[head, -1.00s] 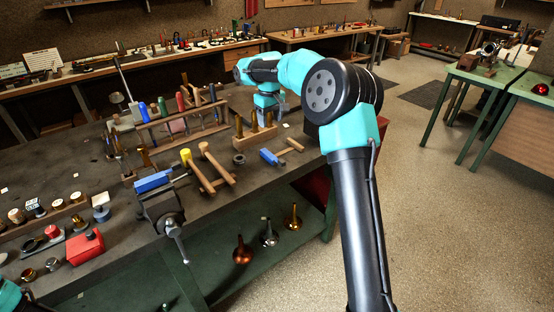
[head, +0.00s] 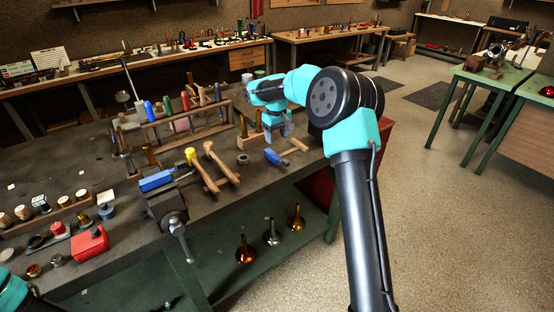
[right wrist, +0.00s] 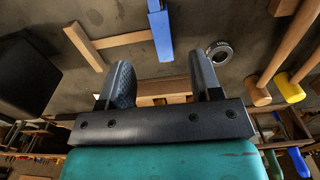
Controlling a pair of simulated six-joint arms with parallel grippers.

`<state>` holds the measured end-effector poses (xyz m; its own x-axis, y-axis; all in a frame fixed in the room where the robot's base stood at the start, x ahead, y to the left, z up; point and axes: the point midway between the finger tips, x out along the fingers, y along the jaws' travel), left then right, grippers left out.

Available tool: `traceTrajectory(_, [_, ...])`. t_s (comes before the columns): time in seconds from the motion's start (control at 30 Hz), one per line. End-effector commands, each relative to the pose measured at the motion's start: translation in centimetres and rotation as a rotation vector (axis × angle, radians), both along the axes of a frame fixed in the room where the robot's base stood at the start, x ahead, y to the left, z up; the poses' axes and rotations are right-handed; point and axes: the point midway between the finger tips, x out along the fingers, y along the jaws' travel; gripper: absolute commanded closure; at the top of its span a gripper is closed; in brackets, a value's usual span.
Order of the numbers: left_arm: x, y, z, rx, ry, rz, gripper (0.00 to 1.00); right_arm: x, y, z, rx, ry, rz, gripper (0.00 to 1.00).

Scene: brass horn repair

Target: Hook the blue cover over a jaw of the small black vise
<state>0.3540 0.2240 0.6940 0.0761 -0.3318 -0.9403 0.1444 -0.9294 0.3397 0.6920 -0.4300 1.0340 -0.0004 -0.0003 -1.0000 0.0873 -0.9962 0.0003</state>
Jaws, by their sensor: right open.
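The loose blue cover (head: 275,157) lies on the dark bench beside a wooden T-shaped tool. It also shows in the right wrist view (right wrist: 161,36), beyond the fingertips. The small black vise (head: 166,206) stands at the bench's front edge, with a similar blue piece (head: 157,181) along the top of a jaw. My right gripper (head: 277,133) is open and empty, pointing down above and just behind the loose cover. Its two fingers (right wrist: 160,70) are spread apart in the right wrist view. My left gripper is out of view; only teal arm parts show at the lower left.
Wooden hammers (head: 220,162), one with a yellow head, lie between vise and cover. A dark ring (head: 242,158) and the T-shaped wooden tool (head: 293,147) flank the cover. A tool rack (head: 185,118) stands behind. A red box (head: 88,245) sits left of the vise.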

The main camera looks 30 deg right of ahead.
Motion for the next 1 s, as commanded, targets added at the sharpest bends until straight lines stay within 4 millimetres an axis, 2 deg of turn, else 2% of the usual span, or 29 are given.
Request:
traceTrajectory(0.1, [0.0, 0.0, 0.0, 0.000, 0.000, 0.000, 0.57, 0.0, 0.0, -2.2, 0.001, 0.003, 0.000, 0.42])
traceTrajectory(0.23, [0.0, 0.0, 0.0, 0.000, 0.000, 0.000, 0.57, 0.0, 0.0, -3.9, 0.001, 0.001, -0.001, 0.42])
traceTrajectory(0.37, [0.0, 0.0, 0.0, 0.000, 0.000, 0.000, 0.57, 0.0, 0.0, -4.6, 0.000, 0.000, -0.001, 0.42])
traceTrajectory(0.73, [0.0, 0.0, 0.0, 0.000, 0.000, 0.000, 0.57, 0.0, 0.0, -4.9, 0.000, 0.000, -0.001, 0.42])
traceTrajectory(1.0, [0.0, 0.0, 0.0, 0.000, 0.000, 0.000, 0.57, 0.2, -0.1, -8.2, 0.001, 0.003, 0.001, 0.42])
